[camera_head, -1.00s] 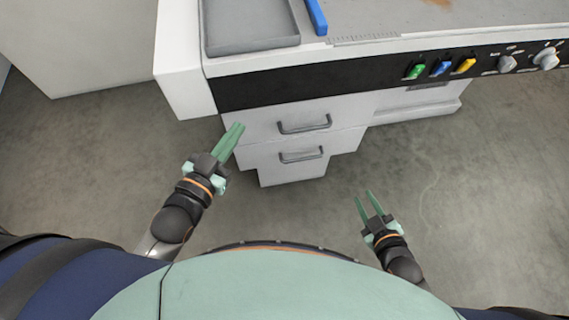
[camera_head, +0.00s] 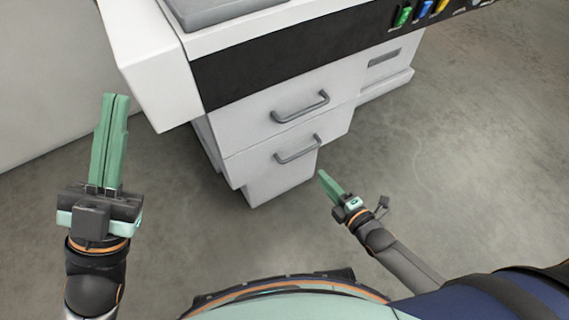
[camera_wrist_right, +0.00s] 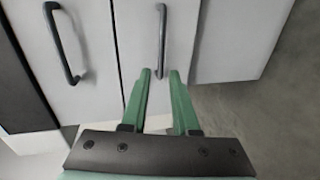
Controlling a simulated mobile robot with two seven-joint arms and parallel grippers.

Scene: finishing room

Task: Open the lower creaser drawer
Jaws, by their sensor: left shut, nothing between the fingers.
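The white creaser has two drawers in its front, one above the other, both looking shut. The upper drawer (camera_head: 245,128) has a grey bar handle (camera_head: 300,107). The lower drawer (camera_head: 250,165) has a similar grey bar handle (camera_head: 298,151). In the right wrist view the lower handle (camera_wrist_right: 162,40) lies just beyond my fingertips, and the upper handle (camera_wrist_right: 62,45) is to the left. My right gripper (camera_head: 323,175) is open and empty, in front of the lower drawer; it also shows in the wrist view (camera_wrist_right: 160,74). My left gripper (camera_head: 117,98) is shut and empty, left of the creaser.
A white overhanging corner (camera_head: 150,75) of the creaser stands near my left gripper. A black panel with coloured switches (camera_head: 403,16) runs above the drawers. A grey tray (camera_head: 215,10) lies on top. The grey floor (camera_head: 470,160) at right is clear.

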